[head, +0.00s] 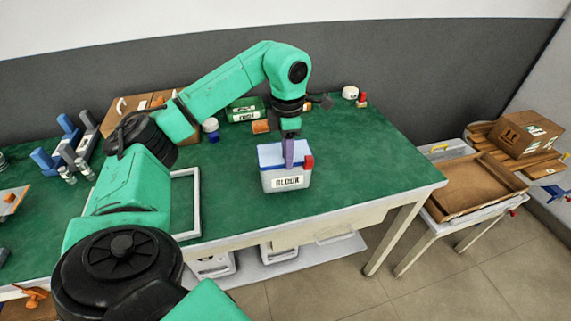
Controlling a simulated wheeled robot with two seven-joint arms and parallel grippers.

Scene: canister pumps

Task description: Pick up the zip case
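My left gripper (289,138) points straight down over a white bin with a blue inside (285,184) on the green table. A narrow purple-grey piece reaches from the gripper down into the bin's opening. I cannot tell whether it is a finger or a held thing, nor whether the fingers are open. A small red piece (308,163) shows at the bin's right rim. I cannot make out for sure which thing is the zip case; the bin's inside is mostly hidden. My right gripper is not in view.
The green table (365,165) is clear right of the bin. A green labelled box (246,108), a blue-and-white jar (211,130) and an orange block (261,127) stand behind. A white frame (196,205) lies left. A brown tray (475,187) and cardboard box (522,134) are far right.

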